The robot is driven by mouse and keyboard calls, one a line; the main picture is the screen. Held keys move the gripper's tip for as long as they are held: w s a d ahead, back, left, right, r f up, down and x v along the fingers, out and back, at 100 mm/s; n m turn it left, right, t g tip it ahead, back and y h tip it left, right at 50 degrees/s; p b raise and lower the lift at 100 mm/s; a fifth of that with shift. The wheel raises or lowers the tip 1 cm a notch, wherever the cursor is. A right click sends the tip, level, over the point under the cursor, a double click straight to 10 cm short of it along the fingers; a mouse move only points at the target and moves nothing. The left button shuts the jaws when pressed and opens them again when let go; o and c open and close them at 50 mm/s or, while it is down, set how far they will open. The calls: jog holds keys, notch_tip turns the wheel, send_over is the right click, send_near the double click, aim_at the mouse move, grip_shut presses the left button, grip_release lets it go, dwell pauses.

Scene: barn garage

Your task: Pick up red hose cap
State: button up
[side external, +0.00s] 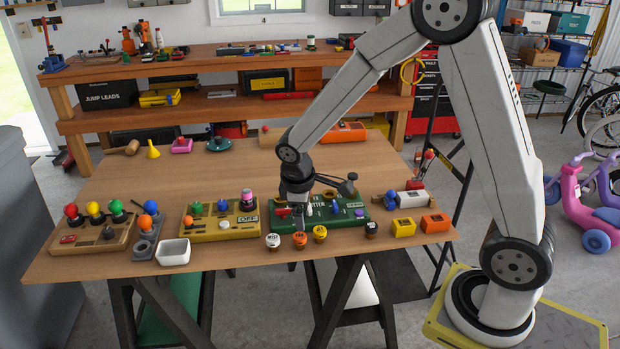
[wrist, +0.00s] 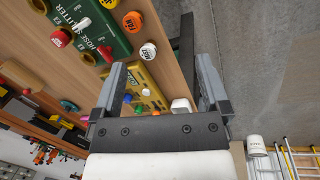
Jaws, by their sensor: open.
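A green hose splitter board (side external: 345,214) lies near the table's front edge, and also shows in the wrist view (wrist: 102,30). A small red piece (side external: 283,212) sits at its left end; I cannot tell for certain that it is the red hose cap. Red pieces on the board also show in the wrist view (wrist: 84,24). My gripper (side external: 299,226) points down over the board's left part, partly hiding it. In the wrist view my gripper (wrist: 161,72) is open, with nothing held between its fingers. Whether it touches anything is unclear.
A white-topped cap (side external: 272,240), an orange cap (side external: 300,240) and a yellow cap (side external: 320,233) stand in front of the board. A yellow switch board (side external: 220,222) is to the left. Yellow (side external: 403,227) and orange blocks (side external: 435,222) are to the right. The table's middle is clear.

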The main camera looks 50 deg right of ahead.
jog(key=w+d+f+n+g+h, duration=0.1)
jog(key=w+d+f+n+h, duration=0.2)
jog(key=w+d, duration=0.1)
jog(key=w+d+f+n+g+h, duration=0.1)
jog(key=w+d+f+n+h, duration=0.2)
jog(key=w, duration=0.4)
jog(key=w+d+f+n+h, duration=0.3)
jog(key=w+d+f, duration=0.2)
jog(key=w+d, duration=0.1)
jog(key=shift+w+d+g, duration=0.15)
jog(key=shift+d+g, duration=0.25)
jog(key=shift+d, duration=0.25)
jog(key=shift+w+d+f+n+h, duration=0.25)
jog(key=shift+d+f+n+h, duration=0.2)
jog(key=shift+d+n+h, duration=0.4)
jog(key=shift+a+m+h, duration=0.1)
jog(key=shift+m+h, duration=0.15)
jog(key=shift+x, duration=1.3)
jog(key=shift+s+x, duration=0.2)
jog(key=shift+x, duration=2.4)
